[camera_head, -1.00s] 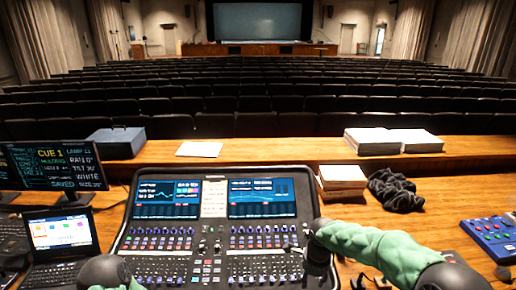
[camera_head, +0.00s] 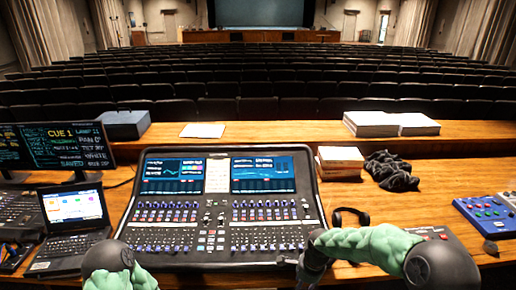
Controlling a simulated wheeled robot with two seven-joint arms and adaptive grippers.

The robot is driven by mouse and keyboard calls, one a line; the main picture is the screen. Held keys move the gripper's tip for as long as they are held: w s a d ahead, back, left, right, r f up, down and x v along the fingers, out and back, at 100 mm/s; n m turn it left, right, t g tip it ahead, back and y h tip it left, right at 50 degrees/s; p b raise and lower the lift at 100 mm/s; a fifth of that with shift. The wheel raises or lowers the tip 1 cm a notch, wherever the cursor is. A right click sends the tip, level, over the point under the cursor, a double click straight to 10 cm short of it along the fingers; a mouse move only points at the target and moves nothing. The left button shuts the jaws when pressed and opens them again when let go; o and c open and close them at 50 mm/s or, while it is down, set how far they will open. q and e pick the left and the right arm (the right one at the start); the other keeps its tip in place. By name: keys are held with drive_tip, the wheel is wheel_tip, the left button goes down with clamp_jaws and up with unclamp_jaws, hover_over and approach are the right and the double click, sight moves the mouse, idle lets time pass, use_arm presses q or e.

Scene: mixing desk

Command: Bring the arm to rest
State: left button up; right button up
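My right arm comes in from the lower right, with a green sleeve and dark joints. It bends down at the near right corner of the mixing console (camera_head: 312,190). My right gripper (camera_head: 288,261) shows only as a small dark end at the console's near edge, and its fingers cannot be made out. I see nothing held there. My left arm shows only as a dark joint and green sleeve at the bottom left, near the console's near left corner. The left gripper is out of view.
A laptop (camera_head: 75,208) and monitor (camera_head: 57,148) stand left. Headphones (camera_head: 350,214), a box stack (camera_head: 339,162), dark cloth (camera_head: 390,171) and a blue control box (camera_head: 487,213) lie right. Paper stacks (camera_head: 390,123) are on the back ledge. Bare wood (camera_head: 425,205) lies between the cloth and blue box.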

drive_tip(key=s+a+f+n+y+b, duration=0.1)
drive_tip(key=s+a+f+n+b, duration=0.1)
drive_tip(key=s+f+n, duration=0.4)
drive_tip(key=s+a+f+n+y+b, duration=0.1)
drive_tip(key=s+a+f+n+b, duration=0.2)
drive_tip(key=s+f, duration=1.4)
drive_tip(key=f+n, duration=0.1)
drive_tip(key=n, duration=0.1)
drive_tip(key=shift+f+n+y, duration=0.3)
drive_tip(key=shift+n, duration=0.1)
